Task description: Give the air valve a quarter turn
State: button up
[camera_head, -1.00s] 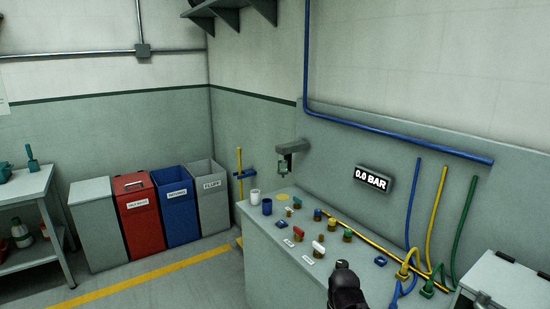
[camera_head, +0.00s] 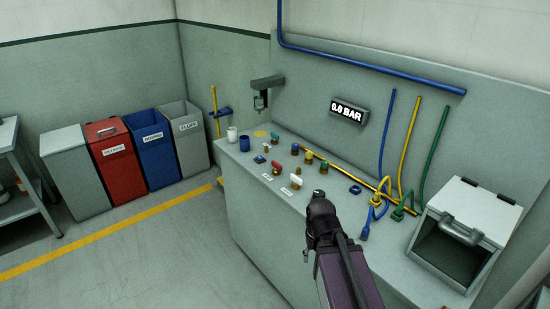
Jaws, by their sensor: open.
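Small valves stand on the grey bench top (camera_head: 395,257). One has a red handle (camera_head: 277,167) and one a white handle (camera_head: 296,181), each on a brass-coloured body. Small labels lie in front of them, too small to read, so I cannot tell which is the air valve. A gauge (camera_head: 348,112) on the panel behind reads 0.0 BAR. My gripper (camera_head: 319,197) is black and reaches over the bench's front part, to the right of the white handle and apart from it in the picture. Its fingers are small and seen from behind, with nothing visible in them.
Blue, yellow and green fittings stand behind the valves, near a yellow pipe (camera_head: 352,174). Coloured hoses (camera_head: 410,150) hang at right, beside an open grey box (camera_head: 462,236). A white cup (camera_head: 232,134) and a blue cup (camera_head: 244,143) stand at the left end. Bins line the wall.

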aim_at(277, 167)
jog(key=z, duration=0.05)
jog(key=k, duration=0.65)
jog(key=u, duration=0.3)
jog(key=i, duration=1.55)
jog(key=z, duration=0.25)
